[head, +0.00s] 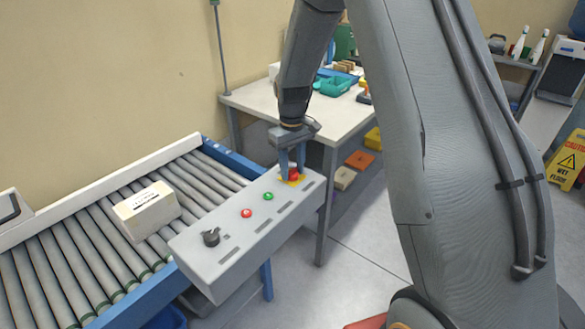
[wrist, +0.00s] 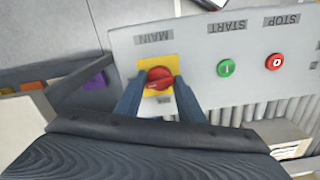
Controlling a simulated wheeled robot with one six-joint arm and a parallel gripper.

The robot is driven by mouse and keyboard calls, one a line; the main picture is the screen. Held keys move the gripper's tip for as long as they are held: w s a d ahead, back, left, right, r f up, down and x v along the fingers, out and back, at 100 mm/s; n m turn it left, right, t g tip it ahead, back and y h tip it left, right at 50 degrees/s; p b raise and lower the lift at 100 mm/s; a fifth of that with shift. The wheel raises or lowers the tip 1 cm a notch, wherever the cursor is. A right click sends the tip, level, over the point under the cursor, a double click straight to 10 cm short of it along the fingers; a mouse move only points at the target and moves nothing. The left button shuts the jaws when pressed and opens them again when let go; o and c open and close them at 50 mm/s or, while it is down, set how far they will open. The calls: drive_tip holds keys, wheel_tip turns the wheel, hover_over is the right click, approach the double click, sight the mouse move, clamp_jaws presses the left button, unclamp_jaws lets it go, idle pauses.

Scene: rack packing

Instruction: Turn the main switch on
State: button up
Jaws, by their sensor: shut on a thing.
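The main switch (wrist: 160,77) is a red rotary knob on a yellow square plate (wrist: 146,65), under the label MAIN in the wrist view. It sits at the far right end of the grey control panel (head: 222,252) in the head view, where its red knob (head: 294,174) shows between my fingers. My gripper (wrist: 160,92) points down at the panel and is shut on the knob, one blue finger on each side. The knob's ridge looks slightly tilted in the wrist view. The fingers hide part of the plate, and its position marks are not readable.
A green start button (wrist: 225,68), a red stop button (wrist: 274,62) and a black knob (head: 211,237) share the panel. A roller conveyor (head: 100,251) with a cream box (head: 147,210) lies beside it. A white table (head: 262,101) stands behind.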

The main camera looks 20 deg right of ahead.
sight(292, 170)
drive_tip(key=shift+m, duration=0.6)
drive_tip(key=o, duration=1)
drive_tip(key=shift+c, duration=0.2)
drive_tip(key=shift+r+b, duration=0.95)
drive_tip(key=shift+r, duration=3)
drive_tip(key=s+f+m+t, duration=0.1)
drive_tip(key=s+m, duration=0.1)
drive_tip(key=s, duration=2.3)
drive_tip(key=shift+s+d+f+m, duration=0.25)
drive_tip(key=shift+s+f+m, duration=0.05)
drive_tip(key=shift+f, duration=0.1)
